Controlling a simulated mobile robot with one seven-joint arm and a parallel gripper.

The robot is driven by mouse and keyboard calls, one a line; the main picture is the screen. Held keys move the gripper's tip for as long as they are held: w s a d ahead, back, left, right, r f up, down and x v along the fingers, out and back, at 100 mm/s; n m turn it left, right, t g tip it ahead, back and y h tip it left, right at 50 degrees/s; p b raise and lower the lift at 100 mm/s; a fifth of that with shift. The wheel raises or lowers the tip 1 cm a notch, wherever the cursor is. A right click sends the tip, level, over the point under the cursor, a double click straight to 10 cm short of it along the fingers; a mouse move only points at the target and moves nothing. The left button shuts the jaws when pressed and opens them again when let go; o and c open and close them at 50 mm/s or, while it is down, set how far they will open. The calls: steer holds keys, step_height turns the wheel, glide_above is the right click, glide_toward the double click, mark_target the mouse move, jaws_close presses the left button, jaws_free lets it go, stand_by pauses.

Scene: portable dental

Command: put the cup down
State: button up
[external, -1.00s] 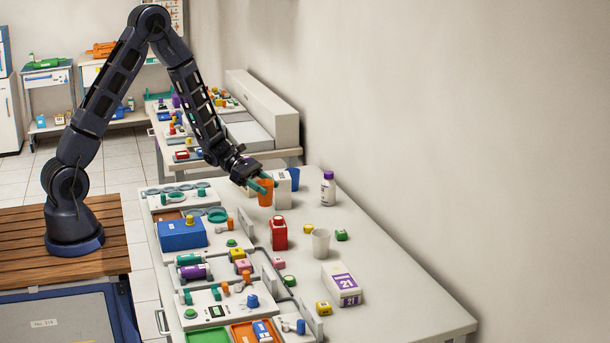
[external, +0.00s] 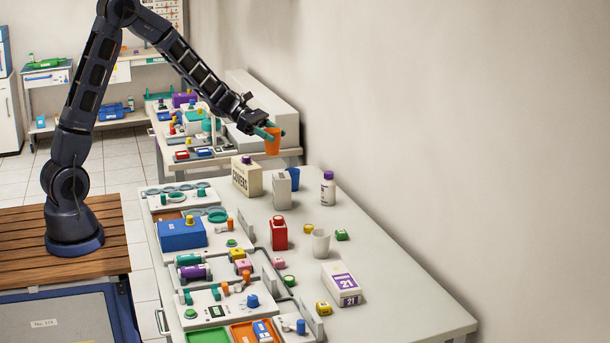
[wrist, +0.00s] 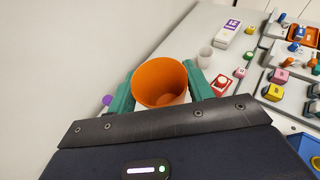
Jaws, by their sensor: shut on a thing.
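An orange cup (external: 272,144) is held up in the air by my gripper (external: 268,132), above the far end of the near table (external: 385,250). In the wrist view the orange cup (wrist: 160,84) sits between the two green fingers of my gripper (wrist: 160,92), its open mouth facing the camera. The fingers are shut on its sides. The cup looks roughly upright in the external view and is clear of the table.
A red container (external: 279,234) and a white cup (external: 320,243) stand nearer. The table's right side is mostly clear.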

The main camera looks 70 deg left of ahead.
steer(key=w+a+r, duration=0.6)
steer(key=a+r, duration=0.1)
steer(key=a, duration=0.2)
glide_above(281, 175)
steer(key=shift+n+t+y, duration=0.3)
steer(key=f, duration=1.9)
steer(key=shift+d, duration=0.25)
steer(key=o, duration=0.9)
steer(key=shift+f, duration=0.15)
steer(key=shift+o, duration=0.2)
